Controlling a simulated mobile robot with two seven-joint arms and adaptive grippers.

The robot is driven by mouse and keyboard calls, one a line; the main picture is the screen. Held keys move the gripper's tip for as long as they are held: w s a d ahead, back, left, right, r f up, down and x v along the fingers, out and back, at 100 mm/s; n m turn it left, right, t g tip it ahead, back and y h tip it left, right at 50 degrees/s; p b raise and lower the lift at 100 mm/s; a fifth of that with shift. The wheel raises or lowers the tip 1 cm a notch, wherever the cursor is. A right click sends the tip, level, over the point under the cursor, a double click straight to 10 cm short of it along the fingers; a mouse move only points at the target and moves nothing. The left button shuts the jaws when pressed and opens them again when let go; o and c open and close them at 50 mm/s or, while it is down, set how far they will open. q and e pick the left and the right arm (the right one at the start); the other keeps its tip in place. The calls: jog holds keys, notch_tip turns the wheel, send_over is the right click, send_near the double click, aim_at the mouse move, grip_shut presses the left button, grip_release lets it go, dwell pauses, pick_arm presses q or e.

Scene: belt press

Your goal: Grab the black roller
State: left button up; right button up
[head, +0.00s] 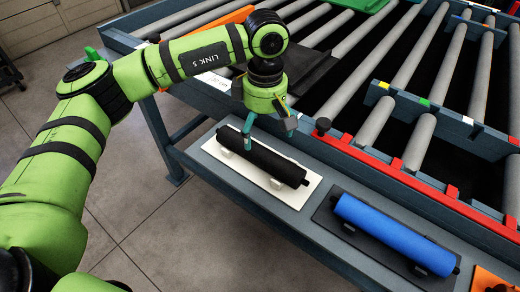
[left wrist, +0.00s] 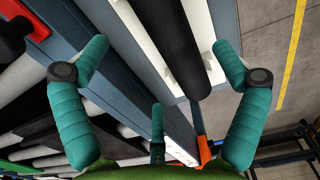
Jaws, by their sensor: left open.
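The black roller (head: 262,157) lies across supports on a white plate (head: 232,172) on the side shelf of the conveyor frame. My left gripper (head: 268,130) has its teal fingers pointing down over the roller, near its middle. In the left wrist view the fingers of the left gripper (left wrist: 160,58) are spread wide. The black roller (left wrist: 178,40) shows between them, with the white plate (left wrist: 203,20) beside it. Nothing is held, and I see no finger closed on the roller. My right gripper is not in view.
A blue roller (head: 395,233) lies on a dark plate (head: 333,228) to the right. An orange plate (head: 489,277) is at the bottom right corner.

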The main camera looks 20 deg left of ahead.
aim_at(261, 146)
pick_arm(q)
jog(key=shift+s+a+f+p, duration=0.1)
jog(key=shift+s+f+p, duration=0.1)
jog(key=shift+f+p, duration=0.5)
jog(key=f+p, duration=0.1)
jog(key=f, duration=0.3)
jog(key=shift+a+p, duration=0.2)
jog(key=shift+p, duration=0.2)
jog(key=shift+f, duration=0.45)
jog(key=c, duration=1.8)
jog(key=shift+o, duration=0.2)
jog(key=shift+r, duration=0.1)
